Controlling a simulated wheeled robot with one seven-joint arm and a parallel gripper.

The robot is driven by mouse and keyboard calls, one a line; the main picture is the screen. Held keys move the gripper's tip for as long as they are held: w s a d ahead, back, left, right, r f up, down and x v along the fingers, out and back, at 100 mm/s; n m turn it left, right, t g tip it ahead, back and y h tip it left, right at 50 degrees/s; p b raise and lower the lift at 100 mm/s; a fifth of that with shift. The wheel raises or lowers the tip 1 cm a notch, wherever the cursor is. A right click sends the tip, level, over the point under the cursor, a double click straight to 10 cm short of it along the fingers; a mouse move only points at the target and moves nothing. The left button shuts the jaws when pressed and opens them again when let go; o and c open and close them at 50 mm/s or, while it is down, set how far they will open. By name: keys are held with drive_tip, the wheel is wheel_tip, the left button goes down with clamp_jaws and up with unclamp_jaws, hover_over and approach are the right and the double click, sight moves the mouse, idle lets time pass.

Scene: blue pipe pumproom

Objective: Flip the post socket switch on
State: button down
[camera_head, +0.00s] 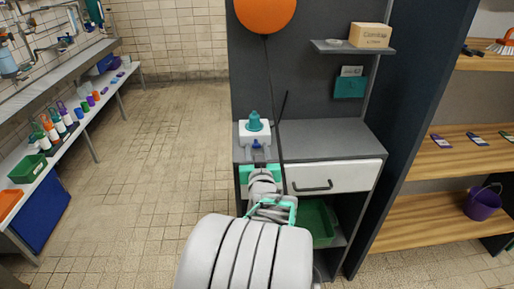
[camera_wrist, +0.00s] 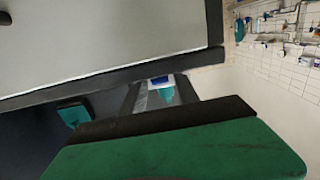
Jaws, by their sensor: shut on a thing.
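A small white box (camera_head: 254,132) stands on the grey cabinet top, with a teal knob-like piece (camera_head: 254,121) on it and a small blue part (camera_head: 257,143) at its front. It appears to be the post socket; the switch's position is too small to tell. My gripper (camera_head: 260,171) is low in front of the cabinet, just below the box, with green jaw parts at both sides. What the jaws hold is hidden.
The cabinet has a white drawer (camera_head: 335,177) with a dark handle and a green bin (camera_head: 318,222) below. A shelf above holds a cardboard box (camera_head: 370,35). A bench (camera_head: 60,153) stands left; floor between is clear.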

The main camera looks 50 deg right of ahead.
sight(256, 142)
wheel_tip(256, 142, up, 2)
drive_tip(key=g+y+p, duration=0.1)
drive_tip(key=p, duration=0.3)
drive_tip(key=shift+y+p, duration=0.3)
drive_tip(key=r+g+y+p, duration=0.1)
drive_tip(key=g+y+p, duration=0.1)
drive_tip(key=p, duration=0.3)
drive_tip(key=g+y+p, duration=0.1)
drive_tip(key=p, duration=0.1)
drive_tip(key=g+y+p, duration=0.1)
drive_tip(key=p, duration=0.1)
drive_tip(key=shift+w+d+r+y+p, duration=0.2)
drive_tip(key=shift+r+y+p, duration=0.1)
drive_tip(key=shift+r+p, duration=0.1)
drive_tip(key=g+y+p, duration=0.2)
drive_tip(key=p, duration=0.1)
drive_tip(key=shift+w+d+r, duration=0.1)
drive_tip(key=shift+w+d, duration=0.1)
drive_tip(key=c, duration=0.9)
unclamp_jaws()
